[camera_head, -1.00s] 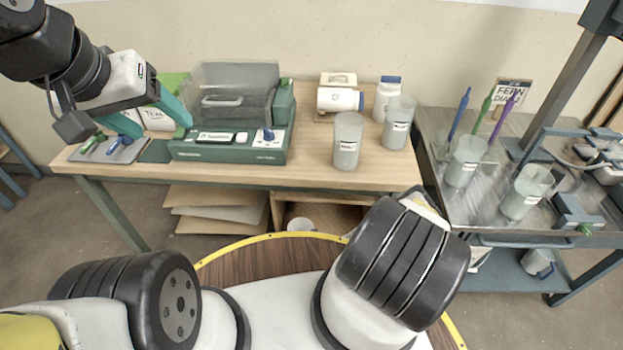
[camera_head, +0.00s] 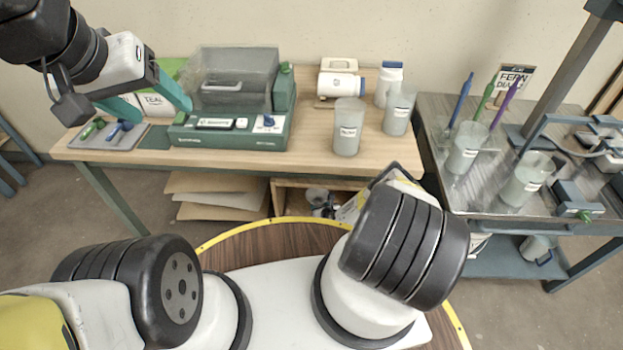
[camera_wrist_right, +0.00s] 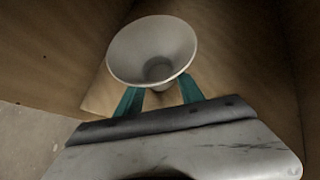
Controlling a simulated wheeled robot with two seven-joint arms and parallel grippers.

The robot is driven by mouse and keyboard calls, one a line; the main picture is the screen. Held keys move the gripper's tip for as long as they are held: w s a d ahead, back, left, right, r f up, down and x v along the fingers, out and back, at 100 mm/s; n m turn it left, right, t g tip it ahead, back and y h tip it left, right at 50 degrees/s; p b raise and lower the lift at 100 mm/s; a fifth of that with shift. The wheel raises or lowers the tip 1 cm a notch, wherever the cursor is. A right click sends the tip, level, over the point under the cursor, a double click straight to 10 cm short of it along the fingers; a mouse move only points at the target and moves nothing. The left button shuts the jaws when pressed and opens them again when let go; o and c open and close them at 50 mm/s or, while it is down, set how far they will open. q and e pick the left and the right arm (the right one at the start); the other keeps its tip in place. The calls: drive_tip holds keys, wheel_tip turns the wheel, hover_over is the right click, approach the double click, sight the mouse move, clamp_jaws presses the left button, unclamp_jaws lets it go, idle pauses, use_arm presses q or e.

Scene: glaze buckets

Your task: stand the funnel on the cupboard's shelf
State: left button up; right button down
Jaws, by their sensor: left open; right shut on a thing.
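The funnel (camera_wrist_right: 125,50), pale grey-white and wide-mouthed, fills the upper middle of the right wrist view. My right gripper (camera_wrist_right: 160,92) is shut on it, its teal fingers at both sides of the narrow lower part. Brown wooden panels of the cupboard (camera_wrist_right: 235,60) surround it; I cannot tell whether the funnel touches the shelf. In the head view the cupboard (camera_head: 285,200) is under the wooden table, partly hidden by my right arm. A greyish shape inside is too small to identify. My left gripper (camera_head: 163,110) is open and empty above the table's left end.
The wooden table (camera_head: 310,165) carries a green machine (camera_head: 230,135) with a clear lid, a labelled jar (camera_head: 348,128) and other containers. A grey tray (camera_head: 90,140) lies below my left gripper. A metal bench (camera_head: 440,120) with jars stands at right. Cardboard sheets (camera_head: 215,195) lie left of the cupboard.

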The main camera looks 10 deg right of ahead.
drive_tip(key=shift+f, duration=0.25)
drive_tip(key=shift+s+a+f, duration=0.1)
drive_tip(key=shift+s+f, duration=0.1)
drive_tip(key=shift+f, duration=0.35)
drive_tip(key=shift+w, duration=0.2)
drive_tip(key=c, duration=0.7)
unclamp_jaws()
drive_tip(key=shift+s, duration=0.1)
drive_tip(key=shift+s+r, duration=0.1)
drive_tip(key=shift+s, duration=0.05)
drive_tip(key=shift+d+r, duration=0.25)
drive_tip(key=shift+r, duration=0.4)
drive_tip(key=v, duration=1.1)
drive_tip(key=shift+s+a+r, duration=0.1)
drive_tip(key=shift+s+r, duration=0.05)
